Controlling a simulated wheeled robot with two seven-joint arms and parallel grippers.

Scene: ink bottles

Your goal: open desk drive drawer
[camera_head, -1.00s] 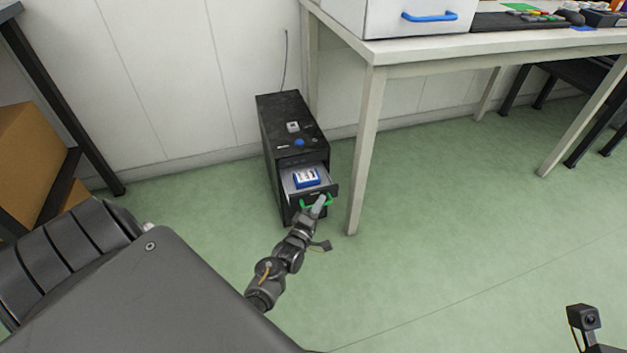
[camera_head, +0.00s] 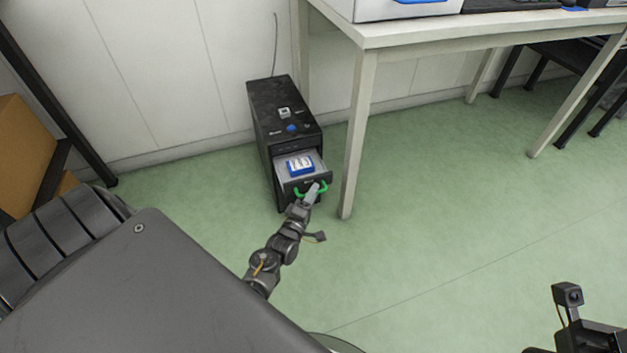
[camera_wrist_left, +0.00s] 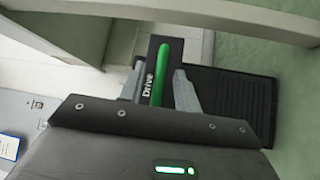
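The black desk drive unit (camera_head: 262,116) stands on the floor beside the table leg. Its drawer (camera_head: 317,184) is pulled partway out, and a blue and white item (camera_head: 300,165) lies inside. The drawer's green handle (camera_head: 297,190) also shows in the left wrist view (camera_wrist_left: 160,75), beside the word "Drive". My left gripper (camera_head: 312,192) is at the handle. In the left wrist view its fingers (camera_wrist_left: 158,88) are spread on either side of the green bar, with a visible gap on the left. My right wrist shows at lower right, its fingers out of frame.
A white table (camera_head: 400,38) stands right of the unit, its near leg (camera_head: 352,150) close to the drawer. A shelf with a cardboard box (camera_head: 25,150) is at far left. The green floor (camera_head: 430,220) in front and to the right is clear.

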